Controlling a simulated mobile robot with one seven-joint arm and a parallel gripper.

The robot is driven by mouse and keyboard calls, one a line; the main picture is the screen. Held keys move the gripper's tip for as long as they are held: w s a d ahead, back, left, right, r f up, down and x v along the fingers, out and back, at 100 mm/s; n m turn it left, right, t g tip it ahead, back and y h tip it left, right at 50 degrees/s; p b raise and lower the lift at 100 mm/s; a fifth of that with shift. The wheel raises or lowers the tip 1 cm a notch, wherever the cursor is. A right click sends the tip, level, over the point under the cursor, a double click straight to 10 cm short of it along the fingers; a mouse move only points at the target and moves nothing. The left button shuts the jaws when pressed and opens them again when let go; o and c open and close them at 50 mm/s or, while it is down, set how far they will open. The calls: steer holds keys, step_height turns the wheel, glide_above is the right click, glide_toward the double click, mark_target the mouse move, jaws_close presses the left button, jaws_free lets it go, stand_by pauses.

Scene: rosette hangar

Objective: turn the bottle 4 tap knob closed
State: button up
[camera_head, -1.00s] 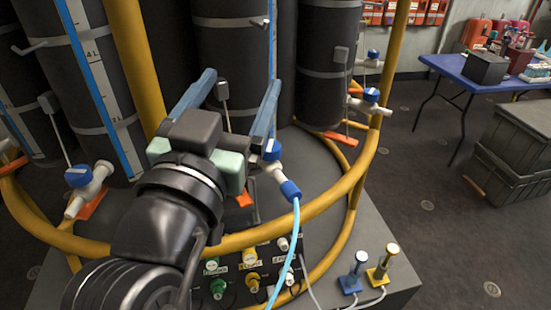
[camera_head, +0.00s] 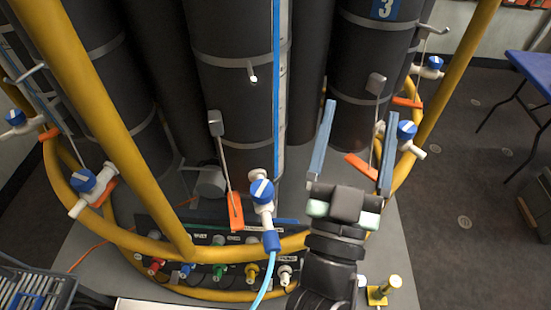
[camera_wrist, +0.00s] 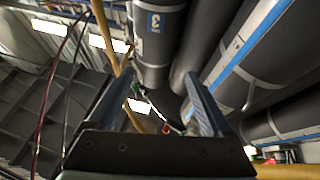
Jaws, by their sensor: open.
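Tall dark bottles stand in a ring, each low white tap with a blue knob. No number 4 is readable; I cannot tell which bottle is bottle 4. The front middle tap has a blue knob (camera_head: 262,190) with a white stripe and a light-blue hose. Other blue knobs are at the left (camera_head: 83,180), at the right (camera_head: 407,129) and farther right (camera_head: 433,62). My gripper (camera_head: 362,108) is open and empty, right of the front middle tap, its fingers reaching up around the view of the right bottle's base. The wrist view also shows my gripper (camera_wrist: 160,75) with nothing between the fingers.
A yellow tube rail (camera_head: 180,248) rings the bottles, with a slanting yellow post (camera_head: 100,110) at left. A panel of coloured connectors (camera_head: 218,270) lies below. The bottle marked 3 (camera_head: 385,40) is at right.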

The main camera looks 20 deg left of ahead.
steer(key=s+a+f+n+g+y+p, duration=0.3)
steer(key=s+a+f+y, duration=0.15)
steer(key=f, duration=0.45)
steer(key=n+g+y+p, duration=0.2)
steer(key=g+y+p, duration=0.1)
steer(key=g, duration=0.2)
glide_toward(264, 201)
steer(key=p+x, duration=0.1)
steer(key=x, duration=1.1)
steer(key=shift+w+r, duration=0.1)
steer(key=shift+r, duration=0.05)
jaws_close()
